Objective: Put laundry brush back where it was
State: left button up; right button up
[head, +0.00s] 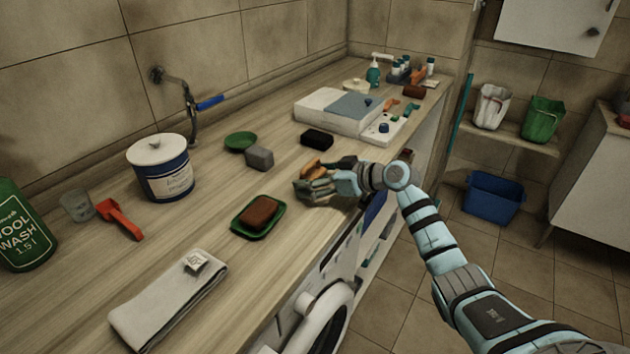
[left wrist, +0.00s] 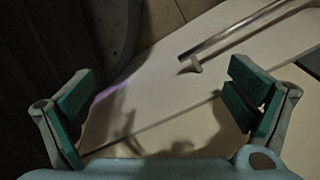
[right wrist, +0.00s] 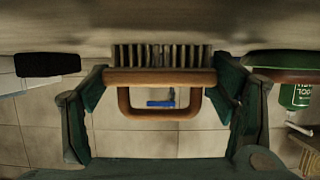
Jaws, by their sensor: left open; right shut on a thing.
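The laundry brush (right wrist: 160,77) has a brown wooden back, a looped wooden handle and a row of bristles. My right gripper (head: 318,182) is shut on it at the counter's front edge. In the head view the brush (head: 312,170) shows as an orange-brown piece, partly hidden by the fingers. In the right wrist view the fingers (right wrist: 158,92) sit at both ends of its wooden back, bristles towards the counter. I cannot tell whether the bristles touch it. My left gripper (left wrist: 160,95) is open and empty in the left wrist view, outside the head view.
A green dish with a reddish-brown block (head: 262,213) lies left of the right gripper. A black block (head: 317,139), a grey block (head: 259,158) and an empty green dish (head: 240,141) lie behind.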

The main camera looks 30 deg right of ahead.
jog(key=o, duration=1.3)
jog(key=shift+c, duration=0.2)
jog(key=shift+s+d+r, duration=0.2)
jog(key=shift+s+d, duration=0.05)
jog(key=p+v, duration=0.2)
jog(key=v, duration=0.9)
jog(key=shift+s+r, duration=0.1)
